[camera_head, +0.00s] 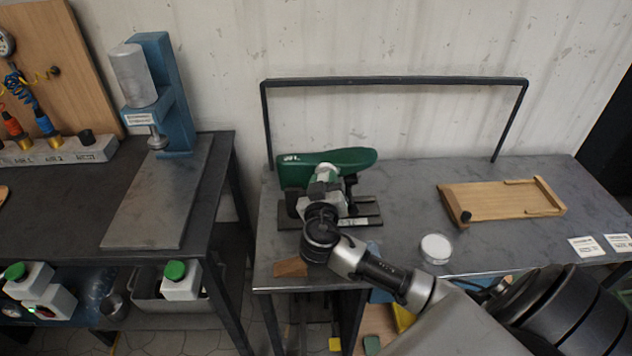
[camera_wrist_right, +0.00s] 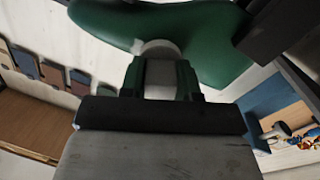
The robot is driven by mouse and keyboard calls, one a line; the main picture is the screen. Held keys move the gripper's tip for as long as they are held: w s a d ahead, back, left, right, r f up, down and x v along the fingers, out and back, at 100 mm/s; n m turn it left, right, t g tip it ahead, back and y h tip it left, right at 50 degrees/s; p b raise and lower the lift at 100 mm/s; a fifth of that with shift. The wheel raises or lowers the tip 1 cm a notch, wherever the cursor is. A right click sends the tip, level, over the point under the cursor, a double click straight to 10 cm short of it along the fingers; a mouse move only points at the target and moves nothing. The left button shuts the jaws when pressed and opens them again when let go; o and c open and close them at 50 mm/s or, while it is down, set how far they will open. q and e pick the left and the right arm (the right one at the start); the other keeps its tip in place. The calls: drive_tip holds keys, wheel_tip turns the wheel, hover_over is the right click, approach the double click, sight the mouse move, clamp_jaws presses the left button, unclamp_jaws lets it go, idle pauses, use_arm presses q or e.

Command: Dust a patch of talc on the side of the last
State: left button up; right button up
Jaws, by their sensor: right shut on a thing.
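The green last (camera_head: 350,160) lies sideways above a dark stand (camera_head: 370,213) on the right-hand table. It also spans the top of the right wrist view (camera_wrist_right: 205,40). My right gripper (camera_head: 325,188) is in front of the last's left part, shut on a pale puff-like thing (camera_wrist_right: 160,78). The puff's rounded whitish end meets the last's side in the wrist view; whether it touches cannot be told. The gripper and arm hide part of the last and stand. A round dish with white contents (camera_head: 436,248), likely the talc, stands right of my wrist. My left gripper is not in view.
A wooden tray (camera_head: 500,200) lies at the right, with white labels (camera_head: 585,246) near it. A black rail (camera_head: 395,82) rises along the table's back. A blue press (camera_head: 165,95) stands on the left table. A brown piece (camera_head: 291,268) lies near the front edge.

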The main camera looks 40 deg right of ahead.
drive_tip(key=shift+s+d, duration=0.6)
drive_tip(key=shift+d, duration=0.2)
drive_tip(key=shift+s+d, duration=0.6)
drive_tip(key=shift+d, duration=0.15)
drive_tip(key=shift+f+b, duration=0.1)
drive_tip(key=shift+b, duration=0.45)
drive_tip(key=shift+w+a+b, duration=1.35)
drive_tip(key=shift+w+a, duration=0.8)
drive_tip(key=shift+a, duration=0.3)
drive_tip(key=shift+s+a, duration=0.5)
drive_tip(key=shift+v, duration=2.3)
drive_tip(key=shift+s, duration=0.15)
